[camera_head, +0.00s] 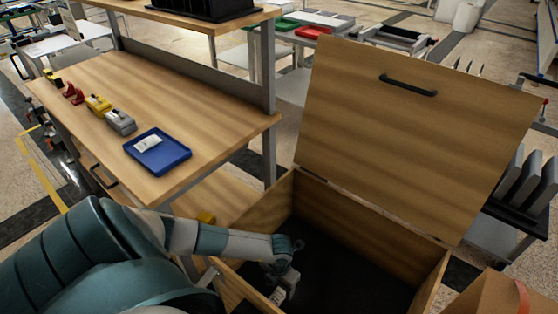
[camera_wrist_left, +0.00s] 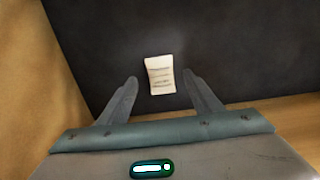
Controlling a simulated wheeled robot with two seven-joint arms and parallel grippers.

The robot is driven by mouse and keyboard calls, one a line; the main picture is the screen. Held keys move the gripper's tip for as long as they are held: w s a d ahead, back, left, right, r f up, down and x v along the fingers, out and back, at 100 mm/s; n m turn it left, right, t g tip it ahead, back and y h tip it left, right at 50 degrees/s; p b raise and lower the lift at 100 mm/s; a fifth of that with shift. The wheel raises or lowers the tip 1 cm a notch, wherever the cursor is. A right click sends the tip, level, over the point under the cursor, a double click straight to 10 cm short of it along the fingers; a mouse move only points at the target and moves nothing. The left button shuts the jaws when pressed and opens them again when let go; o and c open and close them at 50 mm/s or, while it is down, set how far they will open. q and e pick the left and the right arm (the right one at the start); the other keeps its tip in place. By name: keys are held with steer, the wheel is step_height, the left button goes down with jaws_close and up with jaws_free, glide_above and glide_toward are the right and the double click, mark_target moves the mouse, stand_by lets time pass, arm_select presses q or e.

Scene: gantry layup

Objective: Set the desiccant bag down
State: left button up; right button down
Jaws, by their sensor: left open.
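A small white desiccant bag (camera_wrist_left: 160,75) with printed lines lies on the dark floor of the wooden box in the left wrist view. My left gripper (camera_wrist_left: 160,80) is open, with one finger on each side of the bag and a visible gap to both. In the head view my left gripper (camera_head: 284,287) is low inside the open wooden box (camera_head: 365,228), near its left side. A second white bag (camera_head: 148,143) lies in a blue tray (camera_head: 172,164) on the workbench. My right gripper is not in view.
The box's wooden lid (camera_head: 415,130) stands open at the back, with a black handle. The workbench (camera_head: 190,85) at left holds yellow, grey and red items in a row. Wooden walls surround the dark box floor, which is clear to the right of the gripper.

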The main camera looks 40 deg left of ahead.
mark_target(279, 294)
arm_select(q)
step_height(279, 294, up, 8)
steer(key=shift+f, duration=0.2)
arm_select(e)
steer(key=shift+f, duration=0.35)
arm_select(q)
steer(key=shift+r, duration=0.1)
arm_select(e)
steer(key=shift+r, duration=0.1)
